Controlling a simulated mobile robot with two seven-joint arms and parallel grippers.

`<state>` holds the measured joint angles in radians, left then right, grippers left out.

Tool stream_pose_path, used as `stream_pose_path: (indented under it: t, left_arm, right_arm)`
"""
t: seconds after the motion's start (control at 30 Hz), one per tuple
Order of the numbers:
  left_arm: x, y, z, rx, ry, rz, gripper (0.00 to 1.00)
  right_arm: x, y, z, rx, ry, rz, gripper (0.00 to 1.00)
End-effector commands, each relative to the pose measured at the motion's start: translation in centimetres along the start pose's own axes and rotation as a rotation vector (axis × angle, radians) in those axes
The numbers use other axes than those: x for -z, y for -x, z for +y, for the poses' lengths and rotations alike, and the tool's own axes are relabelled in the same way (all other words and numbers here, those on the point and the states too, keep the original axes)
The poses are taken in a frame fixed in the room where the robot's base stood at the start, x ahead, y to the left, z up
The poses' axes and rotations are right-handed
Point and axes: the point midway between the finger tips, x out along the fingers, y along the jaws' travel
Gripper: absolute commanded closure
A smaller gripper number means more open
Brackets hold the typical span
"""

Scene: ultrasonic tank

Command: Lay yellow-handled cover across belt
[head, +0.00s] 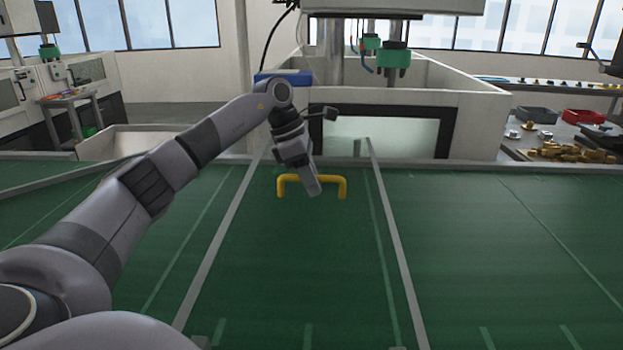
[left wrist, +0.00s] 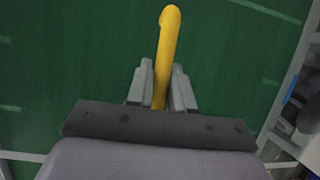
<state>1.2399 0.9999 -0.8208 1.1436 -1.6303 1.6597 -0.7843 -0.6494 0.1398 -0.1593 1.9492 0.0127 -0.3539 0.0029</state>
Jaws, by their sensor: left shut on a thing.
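The yellow handle (head: 342,187) is an upside-down U in the middle of the head view, over the green belt (head: 290,270). My left gripper (head: 314,188) reaches down to its top bar from behind. In the left wrist view the yellow handle (left wrist: 168,45) runs between the two fingers of the left gripper (left wrist: 161,78), which are shut on it. The cover's body blends with the green surface, and I cannot tell its outline or whether it touches the belt. My right gripper is not in view.
Grey rails (head: 400,270) run along both sides of the middle green strip. Behind the belt stands a pale tank housing (head: 480,120) with a dark-framed opening. A red bin (head: 583,116) and brass parts (head: 570,152) lie on a bench at right. The near belt is clear.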

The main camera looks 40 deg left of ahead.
Motion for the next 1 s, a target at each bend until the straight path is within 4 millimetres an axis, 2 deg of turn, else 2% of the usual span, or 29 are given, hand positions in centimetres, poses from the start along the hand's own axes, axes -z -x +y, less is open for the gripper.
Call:
stream_pose_path:
  t: [0.37,0.4,0.47,0.77,0.87,1.0]
  left_arm:
    - [0.1,-0.4,0.0,-0.003,-0.003,-0.004,1.0]
    - [0.1,-0.3,0.0,-0.003,-0.003,-0.005,0.66]
    - [0.1,-0.4,0.0,-0.003,-0.003,-0.004,0.49]
    - [0.4,-0.6,0.0,0.002,0.001,0.005,0.49]
    - [0.3,0.3,0.1,-0.001,0.001,0.001,0.49]
    - [0.2,2.6,0.1,-0.003,0.0,-0.002,0.49]
  right_arm:
    - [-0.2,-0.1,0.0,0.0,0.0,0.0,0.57]
    - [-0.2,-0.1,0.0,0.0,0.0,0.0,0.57]
    - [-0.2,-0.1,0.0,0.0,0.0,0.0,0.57]
    - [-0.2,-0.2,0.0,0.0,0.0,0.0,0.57]
    - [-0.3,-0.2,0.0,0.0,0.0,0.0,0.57]
    - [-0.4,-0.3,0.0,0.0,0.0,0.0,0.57]
